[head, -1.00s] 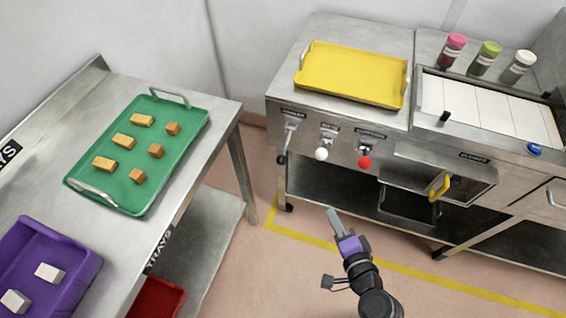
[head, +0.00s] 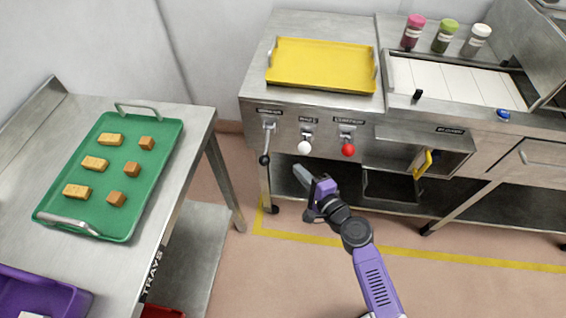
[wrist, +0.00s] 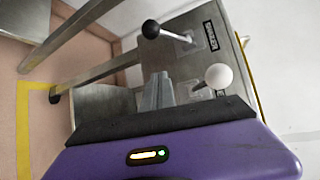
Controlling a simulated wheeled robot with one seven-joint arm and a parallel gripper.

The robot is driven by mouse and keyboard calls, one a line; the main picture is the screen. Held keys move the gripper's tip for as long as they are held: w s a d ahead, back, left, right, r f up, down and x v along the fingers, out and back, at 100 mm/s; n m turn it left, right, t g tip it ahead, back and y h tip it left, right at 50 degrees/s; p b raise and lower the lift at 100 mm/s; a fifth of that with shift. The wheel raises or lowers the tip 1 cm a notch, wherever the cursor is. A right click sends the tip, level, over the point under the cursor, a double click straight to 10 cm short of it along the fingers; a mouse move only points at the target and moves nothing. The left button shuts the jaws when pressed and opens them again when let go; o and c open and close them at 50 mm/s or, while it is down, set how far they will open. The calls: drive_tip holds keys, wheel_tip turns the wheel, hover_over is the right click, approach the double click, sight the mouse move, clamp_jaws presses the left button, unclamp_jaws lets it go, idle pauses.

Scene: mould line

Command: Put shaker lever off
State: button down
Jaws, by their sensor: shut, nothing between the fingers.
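Three levers stand on the front panel of the steel machine. The leftmost lever has a black knob (head: 264,160) that hangs low; its label is too small to read surely. Beside it are a white-knobbed lever (head: 304,148) and a red-knobbed lever (head: 348,150). My gripper (head: 299,171) is shut and empty, in front of the panel and just below the white knob in the head view. In the wrist view the closed fingers (wrist: 158,90) point between the black knob (wrist: 150,29) and the white knob (wrist: 219,76), and I see no contact with either.
A yellow tray (head: 322,64) lies on the machine top. A yellow handle (head: 423,163) sticks out at the right, and a blue button (head: 503,114) sits beyond it. A green tray (head: 100,204) with several pieces is on the left table. Floor is open in front of the machine.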

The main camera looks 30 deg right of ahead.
sight(266, 146)
drive_tip(key=d+x, duration=0.1)
drive_tip(key=x, duration=0.9)
drive_tip(key=shift+s+a+r+p, duration=0.15)
drive_tip(key=shift+s+a+p, duration=0.1)
drive_tip(key=shift+a, duration=0.55)
drive_tip(key=shift+s+a+r+p, duration=0.2)
drive_tip(key=shift+s+a, duration=0.1)
drive_tip(key=shift+a, duration=0.45)
drive_tip(key=shift+s+a+r+p, duration=0.15)
drive_tip(key=shift+s+a, duration=0.1)
drive_tip(key=shift+a, duration=0.55)
drive_tip(key=shift+r+p, duration=0.3)
drive_tip(key=shift+p, duration=0.45)
